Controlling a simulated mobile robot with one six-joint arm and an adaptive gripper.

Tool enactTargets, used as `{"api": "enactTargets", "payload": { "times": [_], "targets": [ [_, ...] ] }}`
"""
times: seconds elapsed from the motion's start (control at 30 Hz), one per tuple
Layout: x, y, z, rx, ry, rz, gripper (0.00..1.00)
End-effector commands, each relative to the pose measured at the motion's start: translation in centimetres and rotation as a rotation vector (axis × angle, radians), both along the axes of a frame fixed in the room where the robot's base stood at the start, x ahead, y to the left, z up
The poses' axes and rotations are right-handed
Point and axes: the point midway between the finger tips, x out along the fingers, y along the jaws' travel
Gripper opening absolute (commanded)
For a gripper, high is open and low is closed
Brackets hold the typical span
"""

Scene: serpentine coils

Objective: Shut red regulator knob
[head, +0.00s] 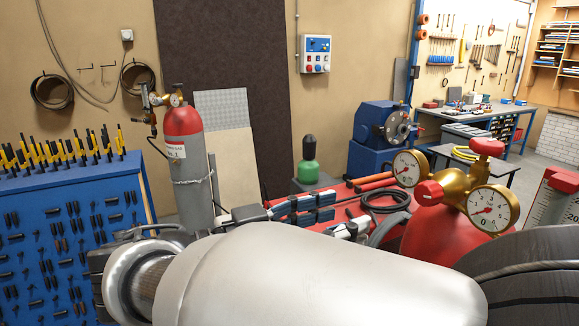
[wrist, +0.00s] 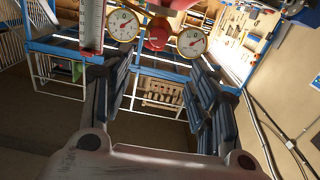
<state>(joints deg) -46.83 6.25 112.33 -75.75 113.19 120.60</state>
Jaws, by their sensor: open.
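A brass regulator (head: 455,188) with two round white gauges sits on a red cylinder (head: 440,235) at the right of the head view. It has a red knob (head: 429,192) on its front between the gauges and another red knob (head: 486,147) on top. In the wrist view, a red knob (wrist: 158,34) shows between the gauges, beyond my fingertips. My gripper (head: 318,207) is left of the regulator in the head view, partly hidden by my arm. Its blue-padded fingers are apart and empty, and my gripper also shows in the wrist view (wrist: 160,72).
A red bench (head: 340,192) with a coiled black hose (head: 385,200) lies behind my gripper. A red-framed scale (head: 553,195) stands right of the regulator. A grey cylinder with a red top (head: 184,150) stands at the left. The space between my fingers and the knob looks clear.

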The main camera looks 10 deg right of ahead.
Motion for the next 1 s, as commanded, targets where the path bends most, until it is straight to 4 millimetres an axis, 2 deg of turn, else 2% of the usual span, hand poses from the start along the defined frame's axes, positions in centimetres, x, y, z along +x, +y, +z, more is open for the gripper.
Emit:
{"api": "enactTargets", "payload": {
  "times": [0.07,0.17,0.7,0.83,1.0],
  "targets": [
    [0.2,0.0,0.3,-0.005,-0.024,0.002,0.54],
    [0.5,-1.1,0.3,-0.005,-0.026,0.0,0.54],
    [4.3,-11.9,0.3,-0.004,-0.022,-0.005,0.54],
    [5.0,-14.0,0.3,-0.004,-0.021,-0.003,0.54],
    [5.7,-15.6,0.2,-0.003,-0.02,0.0,0.54]
  ]
}}
